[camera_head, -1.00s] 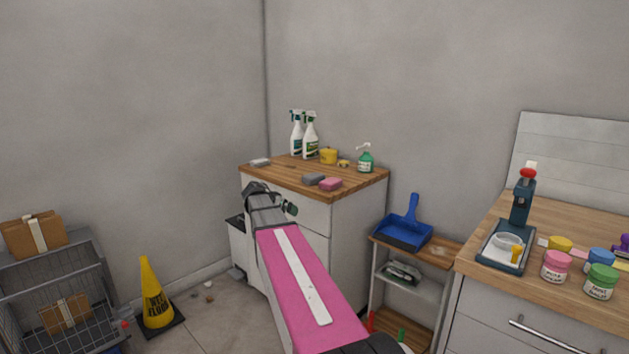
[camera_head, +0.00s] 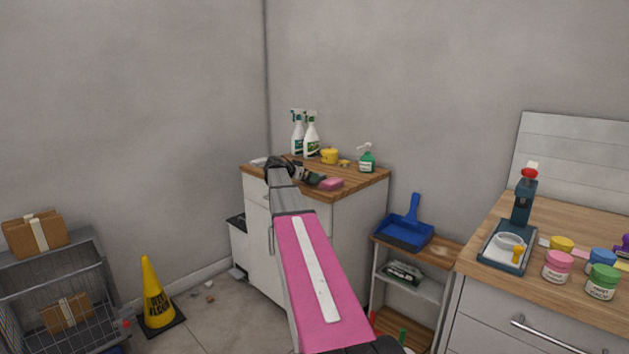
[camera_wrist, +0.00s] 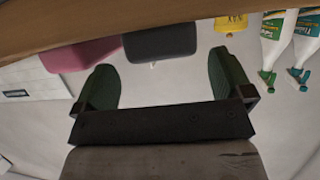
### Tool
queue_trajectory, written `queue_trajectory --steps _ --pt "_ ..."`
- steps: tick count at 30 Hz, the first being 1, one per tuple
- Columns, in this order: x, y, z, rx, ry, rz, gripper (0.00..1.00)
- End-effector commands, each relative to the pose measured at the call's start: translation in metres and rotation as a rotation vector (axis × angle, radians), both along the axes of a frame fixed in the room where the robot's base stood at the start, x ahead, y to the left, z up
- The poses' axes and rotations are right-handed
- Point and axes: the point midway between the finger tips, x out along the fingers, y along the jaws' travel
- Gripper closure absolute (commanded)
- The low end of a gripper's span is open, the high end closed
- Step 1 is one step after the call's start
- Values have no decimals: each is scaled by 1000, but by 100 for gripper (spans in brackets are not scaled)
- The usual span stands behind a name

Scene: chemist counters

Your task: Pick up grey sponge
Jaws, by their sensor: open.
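A dark grey sponge (camera_wrist: 160,42) lies beside a pink sponge (camera_wrist: 82,54) on the wooden counter top, near its front edge. In the wrist view the grey sponge is just beyond my fingertips, between the lines of the two fingers and apart from them. My gripper (camera_wrist: 163,75) is open and empty, its two green fingers spread. A paler grey block (camera_head: 259,161) lies at the counter's left end.
Two spray bottles (camera_head: 311,137), a yellow pot (camera_head: 329,156) and a green pump bottle (camera_head: 366,160) stand behind on the same counter (camera_head: 358,182). A low shelf with a blue dustpan (camera_head: 405,231) is to the right. A yellow cone (camera_head: 156,298) stands on the floor at left.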

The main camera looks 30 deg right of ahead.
Motion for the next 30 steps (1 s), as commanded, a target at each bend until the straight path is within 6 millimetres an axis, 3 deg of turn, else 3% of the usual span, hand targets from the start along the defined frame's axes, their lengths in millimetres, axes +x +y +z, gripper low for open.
queue_trajectory --steps 9,17,18,21,23,30 --pt "14 -38 -14 1 2 -1 2" --pt "14 -43 -16 1 1 0 2" --pt "14 -43 -16 1 1 0 5" --pt "14 -43 -16 1 1 0 38" --pt "14 -43 -16 1 1 0 55" --pt "14 -42 -16 1 1 0 55"
